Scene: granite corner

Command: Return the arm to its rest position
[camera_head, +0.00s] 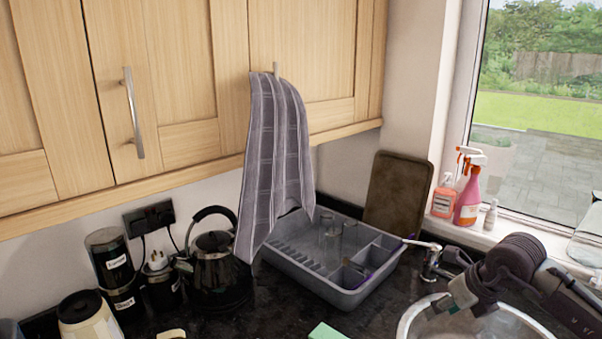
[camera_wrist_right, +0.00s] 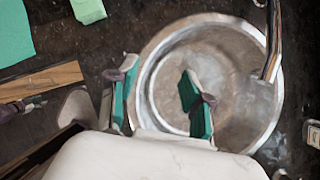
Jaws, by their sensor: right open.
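My right arm comes in from the right edge in the head view. My right gripper (camera_head: 462,296) hangs over the round metal sink (camera_head: 412,318). In the right wrist view my right gripper (camera_wrist_right: 160,95) shows two green-padded fingers spread apart with nothing between them. The sink bowl (camera_wrist_right: 165,60) lies below them and looks empty. My left gripper is in neither view.
A tap (camera_head: 432,262) stands close to my right gripper. A grey dish rack (camera_head: 300,270) with glasses, a black kettle (camera_head: 215,270) and canisters (camera_head: 112,265) line the counter. Spray bottles (camera_head: 468,190) stand on the sill. A green sponge (camera_wrist_right: 88,9) lies near the sink.

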